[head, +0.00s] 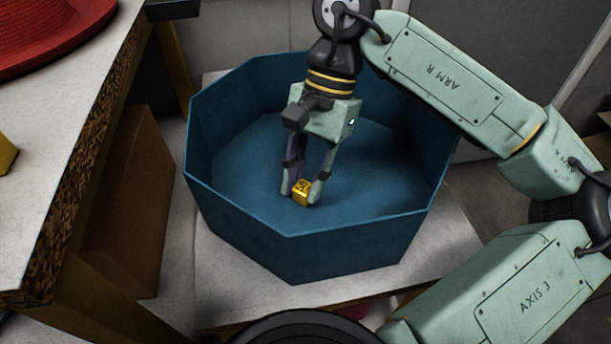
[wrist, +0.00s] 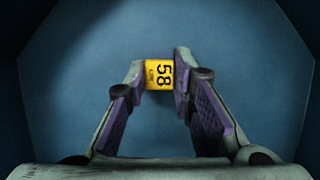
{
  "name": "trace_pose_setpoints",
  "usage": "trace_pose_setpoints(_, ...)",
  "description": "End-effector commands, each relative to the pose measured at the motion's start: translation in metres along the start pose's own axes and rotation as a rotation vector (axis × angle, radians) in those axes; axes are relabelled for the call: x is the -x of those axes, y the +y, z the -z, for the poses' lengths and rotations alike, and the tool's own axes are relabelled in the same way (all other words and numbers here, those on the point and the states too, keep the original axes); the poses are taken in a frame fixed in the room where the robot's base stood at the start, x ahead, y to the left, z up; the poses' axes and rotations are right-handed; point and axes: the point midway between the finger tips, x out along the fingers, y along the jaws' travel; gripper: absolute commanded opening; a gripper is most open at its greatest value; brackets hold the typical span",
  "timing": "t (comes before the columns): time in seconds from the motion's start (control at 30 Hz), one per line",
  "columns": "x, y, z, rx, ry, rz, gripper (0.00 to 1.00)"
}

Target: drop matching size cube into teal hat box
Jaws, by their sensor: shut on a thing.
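A small yellow cube (head: 302,190) is held between the fingertips of my gripper (head: 303,192). In the wrist view the cube (wrist: 160,75) shows a black "58" with smaller print beside it that I cannot read well. The fingers of my gripper (wrist: 159,80) are shut on its two sides. The teal octagonal hat box (head: 310,235) is open at the top. My gripper and the cube are over its interior, inside the outline of the rim. The height of the cube above the box floor is hard to tell. No size mark shows on the box.
The box stands on a pale platform (head: 240,290). A table (head: 65,110) with a red hat (head: 45,30) is at the left, its edge close to the box. A brown panel (head: 132,200) stands below it. The box interior around the cube looks empty.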

Motion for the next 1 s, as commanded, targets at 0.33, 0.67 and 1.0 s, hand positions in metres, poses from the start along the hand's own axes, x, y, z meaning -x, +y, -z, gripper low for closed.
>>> trace_pose_setpoints(0.33, 0.0, 0.0, 0.0, 0.0, 0.0, -0.001, 0.37)
trace_pose_setpoints(0.67, 0.0, 0.0, 0.0, 0.0, 0.0, -0.001, 0.46)
trace_pose_setpoints(1.0, 0.029, -0.001, 0.0, -0.001, 0.003, 0.002, 0.46)
